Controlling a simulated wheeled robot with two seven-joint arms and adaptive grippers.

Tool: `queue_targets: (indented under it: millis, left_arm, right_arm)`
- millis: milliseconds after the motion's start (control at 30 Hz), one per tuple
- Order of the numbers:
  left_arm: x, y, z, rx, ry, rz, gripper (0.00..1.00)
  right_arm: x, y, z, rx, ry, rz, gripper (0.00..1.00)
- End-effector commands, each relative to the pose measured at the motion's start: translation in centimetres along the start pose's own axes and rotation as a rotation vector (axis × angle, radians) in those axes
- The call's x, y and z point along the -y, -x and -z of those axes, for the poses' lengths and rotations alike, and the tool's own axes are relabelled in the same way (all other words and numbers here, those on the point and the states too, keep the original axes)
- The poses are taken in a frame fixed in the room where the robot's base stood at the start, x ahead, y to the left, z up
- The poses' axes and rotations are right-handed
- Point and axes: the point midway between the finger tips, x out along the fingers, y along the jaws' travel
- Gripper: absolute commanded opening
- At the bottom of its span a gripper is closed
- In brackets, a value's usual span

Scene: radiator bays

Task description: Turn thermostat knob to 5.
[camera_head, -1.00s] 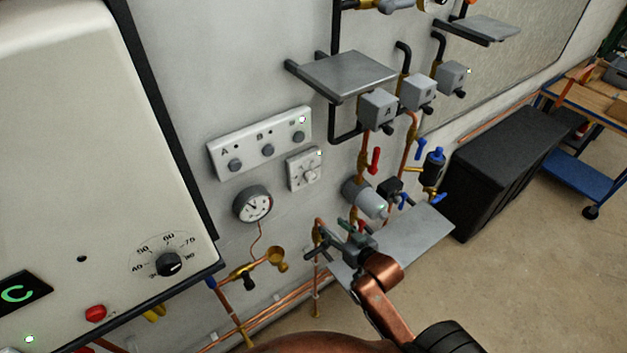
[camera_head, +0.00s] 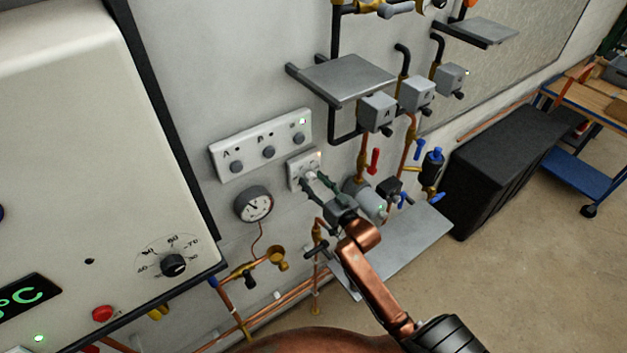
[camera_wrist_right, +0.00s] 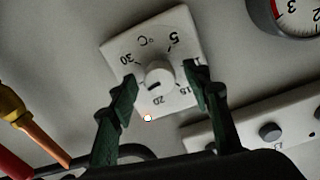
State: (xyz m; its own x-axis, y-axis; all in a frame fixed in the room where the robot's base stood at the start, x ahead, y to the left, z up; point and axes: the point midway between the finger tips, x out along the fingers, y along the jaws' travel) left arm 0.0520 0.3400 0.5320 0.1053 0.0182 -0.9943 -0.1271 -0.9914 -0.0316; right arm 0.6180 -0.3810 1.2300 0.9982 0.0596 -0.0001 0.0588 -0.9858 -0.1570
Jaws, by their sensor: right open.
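The thermostat is a small white square plate (camera_head: 293,171) on the wall, with a round white knob that my gripper partly covers in the head view. In the right wrist view the knob (camera_wrist_right: 159,74) is in the middle of the plate (camera_wrist_right: 184,22), ringed by °C marks including 5, 15, 20 and 30. A dark mark on the knob points toward the area near 20. My right gripper (camera_head: 314,179) is open at the plate. In the wrist view its green fingers (camera_wrist_right: 160,80) stand on either side of the knob; contact cannot be told. My left gripper is out of view.
A three-button white panel (camera_head: 222,160) is just above the thermostat, and a round gauge (camera_head: 254,205) is at lower left. Pipes, valves and a grey shelf (camera_head: 415,243) are to the right. The boiler (camera_head: 75,130) with its own black dial (camera_head: 173,265) fills the left.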

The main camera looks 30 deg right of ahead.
Motion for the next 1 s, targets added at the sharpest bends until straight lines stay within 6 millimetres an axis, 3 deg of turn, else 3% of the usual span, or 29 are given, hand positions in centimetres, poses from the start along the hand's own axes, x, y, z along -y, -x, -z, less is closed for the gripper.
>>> queue_targets:
  millis: [267,867,1000]
  left_arm:
    - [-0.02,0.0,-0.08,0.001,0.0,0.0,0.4]
    - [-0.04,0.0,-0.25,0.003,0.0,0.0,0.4]
    - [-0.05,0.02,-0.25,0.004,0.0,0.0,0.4]
  right_arm:
    - [0.03,-0.14,-0.02,0.0,0.0,0.0,0.44]
    - [0.03,-0.11,-0.02,0.0,0.001,0.0,0.03]
    - [0.02,-0.11,-0.01,0.0,0.006,0.0,0.03]
